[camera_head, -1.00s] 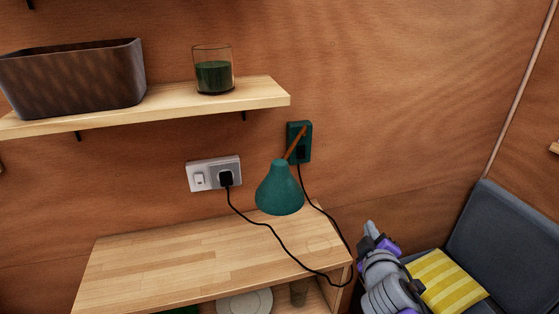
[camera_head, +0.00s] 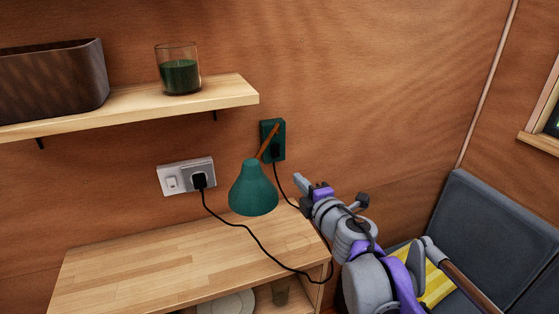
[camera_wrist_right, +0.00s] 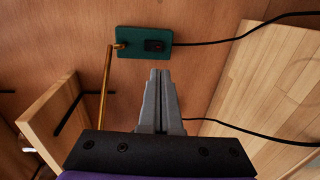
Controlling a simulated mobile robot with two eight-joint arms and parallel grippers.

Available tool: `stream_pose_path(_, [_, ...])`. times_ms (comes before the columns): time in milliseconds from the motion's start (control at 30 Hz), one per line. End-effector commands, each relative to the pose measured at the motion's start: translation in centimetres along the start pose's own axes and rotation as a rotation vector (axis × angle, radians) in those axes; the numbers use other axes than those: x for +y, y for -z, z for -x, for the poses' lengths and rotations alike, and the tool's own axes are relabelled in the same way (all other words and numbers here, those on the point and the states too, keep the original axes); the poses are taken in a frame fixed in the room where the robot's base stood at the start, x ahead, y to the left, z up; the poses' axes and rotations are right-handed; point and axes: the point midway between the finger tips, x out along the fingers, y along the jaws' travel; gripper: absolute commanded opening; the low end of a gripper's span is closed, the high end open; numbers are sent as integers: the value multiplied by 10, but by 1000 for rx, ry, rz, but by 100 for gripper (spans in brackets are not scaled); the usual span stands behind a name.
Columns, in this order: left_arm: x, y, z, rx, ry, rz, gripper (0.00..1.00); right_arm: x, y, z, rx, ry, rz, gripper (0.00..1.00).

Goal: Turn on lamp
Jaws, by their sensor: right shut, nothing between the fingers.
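The green wall lamp has a cone shade (camera_head: 254,188) on a wooden arm, fixed to a green wall plate (camera_head: 279,135). In the right wrist view the plate (camera_wrist_right: 133,42) carries a black rocker switch (camera_wrist_right: 155,45); a cord leaves it to the right. The shade is out of that view. My right gripper (camera_head: 300,180) is to the right of the shade, below and right of the plate. In the right wrist view the right gripper (camera_wrist_right: 160,72) is shut and empty, its tips pointing toward the plate, apart from the switch. My left gripper is not in view.
A white wall socket (camera_head: 186,177) holds a black plug, its cord trailing over the wooden cabinet top (camera_head: 170,265). A shelf (camera_head: 140,105) above holds a dark basket (camera_head: 50,80) and a candle glass (camera_head: 179,70). A grey seat (camera_head: 490,225) is at right.

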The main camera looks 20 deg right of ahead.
Motion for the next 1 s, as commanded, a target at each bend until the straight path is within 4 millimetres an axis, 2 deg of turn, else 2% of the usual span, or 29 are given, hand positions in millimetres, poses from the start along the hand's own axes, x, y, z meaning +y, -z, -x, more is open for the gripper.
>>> stream_pose_path(167, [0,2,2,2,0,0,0,1,0,-22,1,-1,-1,0])
stream_pose_path(500, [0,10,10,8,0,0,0,2,0,-86,1,-1,-1,0])
stream_pose_path(700, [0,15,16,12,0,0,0,2,0,-117,0,-1,-1,0])
stream_pose_path(833, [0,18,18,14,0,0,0,2,0,-130,0,-1,-2,0])
stream_pose_path(1000, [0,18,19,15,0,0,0,0,0,-136,0,0,-1,0])
